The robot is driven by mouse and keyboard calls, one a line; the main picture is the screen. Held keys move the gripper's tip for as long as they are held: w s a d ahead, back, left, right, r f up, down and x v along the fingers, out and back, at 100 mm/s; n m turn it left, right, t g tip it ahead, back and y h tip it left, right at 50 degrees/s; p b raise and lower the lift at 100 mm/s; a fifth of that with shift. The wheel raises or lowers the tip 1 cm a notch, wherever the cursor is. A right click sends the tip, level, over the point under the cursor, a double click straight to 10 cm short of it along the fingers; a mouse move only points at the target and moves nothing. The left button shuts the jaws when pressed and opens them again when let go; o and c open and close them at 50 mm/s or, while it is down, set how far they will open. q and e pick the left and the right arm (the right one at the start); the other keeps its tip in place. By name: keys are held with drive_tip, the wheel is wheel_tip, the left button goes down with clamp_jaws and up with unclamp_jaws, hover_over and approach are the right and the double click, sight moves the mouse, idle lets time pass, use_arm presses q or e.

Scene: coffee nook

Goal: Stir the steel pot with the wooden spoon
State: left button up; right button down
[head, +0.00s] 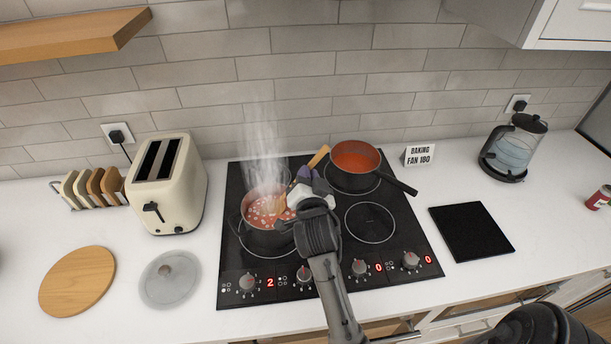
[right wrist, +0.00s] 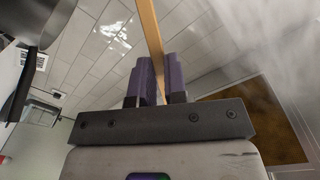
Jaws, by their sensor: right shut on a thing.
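The steel pot (head: 262,241) looks dark and stands on the front left burner. It holds red food with pale bits, and steam rises from it. My right gripper (head: 313,183) is over the pot's right side, shut on the wooden spoon (head: 319,157). The spoon's handle sticks up beyond the purple fingers, and its lower part slants down into the pot's contents. In the right wrist view the handle (right wrist: 151,38) passes between both fingers (right wrist: 161,82). The spoon's lower tip is hidden. My left gripper is not in view.
A reddish saucepan (head: 355,158) stands on the back right burner, its handle pointing front right. The front right burner (head: 370,222) is bare. A toaster (head: 168,183), glass lid (head: 170,279) and round board (head: 76,281) are left of the cooktop (head: 408,240). A kettle (head: 514,148) stands far right.

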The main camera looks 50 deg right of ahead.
sight(315, 161)
drive_tip(key=shift+s+d+r+p, duration=0.2)
drive_tip(key=shift+d+r+p, duration=0.05)
drive_tip(key=shift+r+p, duration=0.3)
drive_tip(key=shift+s+d+r+p, duration=0.2)
drive_tip(key=shift+s+r+p, duration=0.05)
drive_tip(key=shift+r+p, duration=0.25)
drive_tip(key=shift+s+d+r+p, duration=0.25)
drive_tip(key=shift+r+p, duration=0.2)
drive_tip(key=shift+r, duration=0.15)
wheel_tip(315, 161, up, 6)
drive_tip(key=s+d+p, duration=0.2)
drive_tip(key=d+p, duration=0.1)
drive_tip(key=p, duration=0.3)
drive_tip(key=shift+s+f+p, duration=0.2)
drive_tip(key=shift+s+p, duration=0.1)
drive_tip(key=shift+s, duration=0.1)
wheel_tip(315, 161, up, 5)
drive_tip(key=p, duration=0.5)
